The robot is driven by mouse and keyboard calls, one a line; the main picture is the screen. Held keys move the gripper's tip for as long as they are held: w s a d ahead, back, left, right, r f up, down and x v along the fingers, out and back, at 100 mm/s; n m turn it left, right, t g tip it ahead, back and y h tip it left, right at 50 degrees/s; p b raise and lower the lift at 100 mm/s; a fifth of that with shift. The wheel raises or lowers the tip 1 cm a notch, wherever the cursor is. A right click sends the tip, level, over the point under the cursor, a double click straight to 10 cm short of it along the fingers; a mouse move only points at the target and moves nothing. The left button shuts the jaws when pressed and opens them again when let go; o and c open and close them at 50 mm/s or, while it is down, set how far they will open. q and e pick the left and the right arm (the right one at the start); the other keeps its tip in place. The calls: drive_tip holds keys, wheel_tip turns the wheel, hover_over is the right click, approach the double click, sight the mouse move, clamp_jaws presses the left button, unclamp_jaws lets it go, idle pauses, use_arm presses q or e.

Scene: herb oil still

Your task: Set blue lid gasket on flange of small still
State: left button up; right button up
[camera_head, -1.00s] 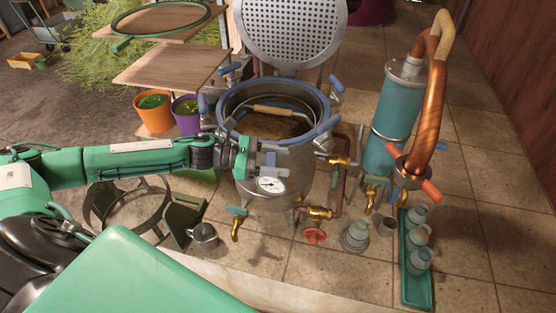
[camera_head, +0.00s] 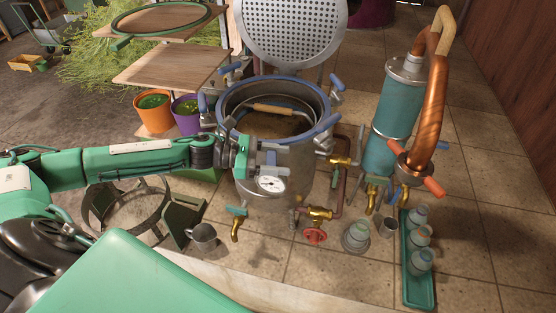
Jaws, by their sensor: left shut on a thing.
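The small still (camera_head: 293,165) is an open metal pot with a pressure gauge (camera_head: 271,184) on its front. The blue lid gasket (camera_head: 312,136) is a ring lying at the pot's rim, around its opening. I cannot tell whether it is flat on the flange all round. My left gripper (camera_head: 268,157) is at the front of the rim, above the gauge, shut on the gasket's near edge; its fingers hide that part. The perforated lid (camera_head: 291,28) stands raised behind the pot. My right gripper is out of view.
Blue-handled clamps (camera_head: 336,82) stand around the rim. A teal condenser (camera_head: 392,115) with copper pipe is at right, near a green tray (camera_head: 419,290) of bottles. A green ring (camera_head: 160,17) lies on a wooden shelf at back left. A metal mug (camera_head: 203,237) is in front.

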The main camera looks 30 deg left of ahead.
use_arm(q)
drive_tip(key=shift+s+d+f, duration=0.1)
drive_tip(key=shift+s+f, duration=0.1)
drive_tip(key=shift+f, duration=0.35)
drive_tip(key=shift+s+f, duration=0.2)
drive_tip(key=shift+f, duration=0.3)
drive_tip(key=o, duration=1.5)
drive_tip(key=shift+c, duration=0.2)
drive_tip(key=shift+b, duration=0.35)
drive_tip(key=shift+a+f+b, duration=0.1)
drive_tip(key=shift+a+b, duration=0.35)
drive_tip(key=shift+b, duration=0.05)
drive_tip(key=r+b+v, duration=0.2)
drive_tip(key=v, duration=1.1)
drive_tip(key=shift+w+r, duration=0.1)
drive_tip(key=shift+w, duration=0.05)
